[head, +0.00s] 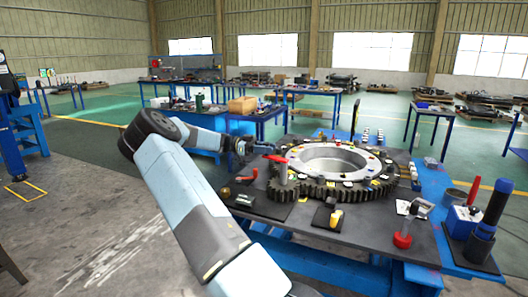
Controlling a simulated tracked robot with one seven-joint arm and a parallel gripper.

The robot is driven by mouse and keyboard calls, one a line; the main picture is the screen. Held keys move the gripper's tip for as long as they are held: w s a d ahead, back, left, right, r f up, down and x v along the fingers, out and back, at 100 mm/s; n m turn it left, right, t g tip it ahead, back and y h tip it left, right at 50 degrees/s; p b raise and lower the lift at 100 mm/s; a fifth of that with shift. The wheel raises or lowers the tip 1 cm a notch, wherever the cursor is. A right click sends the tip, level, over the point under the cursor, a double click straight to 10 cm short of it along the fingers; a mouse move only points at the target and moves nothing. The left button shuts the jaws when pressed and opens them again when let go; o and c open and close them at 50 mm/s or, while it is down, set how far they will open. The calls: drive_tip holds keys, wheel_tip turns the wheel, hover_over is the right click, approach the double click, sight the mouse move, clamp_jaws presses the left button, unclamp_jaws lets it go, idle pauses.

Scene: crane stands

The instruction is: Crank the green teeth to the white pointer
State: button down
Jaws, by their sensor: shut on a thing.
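A large grey ring gear (335,160) lies flat on the dark bench top, with coloured bits on its upper face. A red crank (275,159) stands at its left side on a grey post (283,176). My gripper (268,149) reaches over from the left and is shut at the crank's far end; its fingers are small and the exact hold is hard to see. The green teeth and the white pointer cannot be told apart for certain at this size. A small pale piece (244,200) sits on a dark plate left of the gear.
A yellow knob on a black block (336,218) stands in front of the gear. A red knob (403,240) is at the front right. A blue-black upright tool (490,220) and a blue box (462,220) stand at the right. Other workbenches are behind.

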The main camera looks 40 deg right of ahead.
drive_tip(key=shift+d, duration=0.1)
drive_tip(key=c, duration=0.9)
unclamp_jaws()
drive_tip(key=v, duration=1.4)
drive_tip(key=shift+f, duration=0.15)
